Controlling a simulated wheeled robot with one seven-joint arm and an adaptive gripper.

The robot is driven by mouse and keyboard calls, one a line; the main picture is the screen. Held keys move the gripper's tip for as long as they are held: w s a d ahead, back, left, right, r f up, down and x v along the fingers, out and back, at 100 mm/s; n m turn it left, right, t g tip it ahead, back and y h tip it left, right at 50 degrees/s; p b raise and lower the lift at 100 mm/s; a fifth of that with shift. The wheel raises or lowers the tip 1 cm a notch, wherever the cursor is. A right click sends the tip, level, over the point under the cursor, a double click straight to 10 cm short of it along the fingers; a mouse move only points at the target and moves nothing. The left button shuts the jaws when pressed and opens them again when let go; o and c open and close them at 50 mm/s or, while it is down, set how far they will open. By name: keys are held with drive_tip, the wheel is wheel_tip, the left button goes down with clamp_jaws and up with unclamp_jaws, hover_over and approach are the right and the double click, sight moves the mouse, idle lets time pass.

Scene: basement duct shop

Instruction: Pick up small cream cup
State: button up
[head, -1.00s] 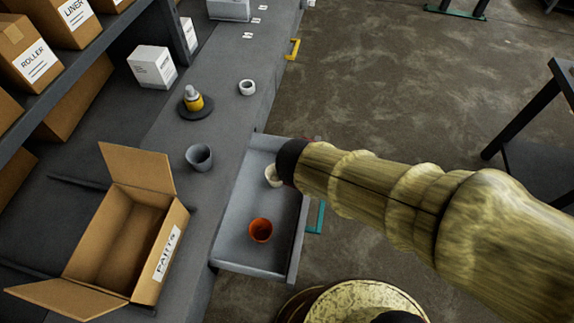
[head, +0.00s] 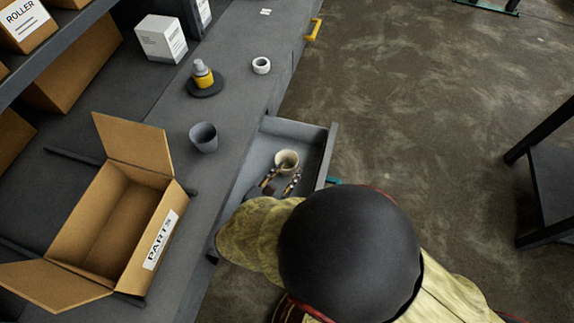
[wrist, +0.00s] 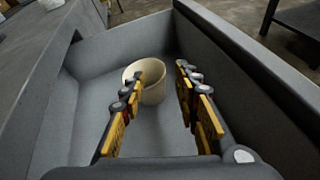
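The small cream cup (head: 287,158) stands upright in the open grey drawer (head: 328,150), near its far end. In the wrist view the cream cup (wrist: 153,92) sits ahead of my palm, toward the fingertips. My gripper (head: 280,180) is inside the drawer with its fingers pointing at the cup. In the wrist view my gripper (wrist: 161,72) is open, with a yellow-and-black finger on each side of the cup. The left finger overlaps the cup's edge in the picture; a gap shows on the right. I cannot tell whether it touches.
On the bench stand a grey cup (head: 204,138), an open cardboard box (head: 160,238), a yellow bottle (head: 203,76) and a white ring (head: 261,65).

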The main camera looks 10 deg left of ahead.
sight(297, 161)
drive_tip(key=b+x, duration=0.1)
drive_tip(key=x, duration=0.1)
drive_tip(key=b+x, duration=0.1)
drive_tip(key=x, duration=0.1)
drive_tip(key=shift+w+d+f, duration=0.1)
drive_tip(key=shift+f, duration=0.35)
drive_tip(key=shift+w, duration=0.25)
drive_tip(key=c, duration=0.8)
clamp_jaws()
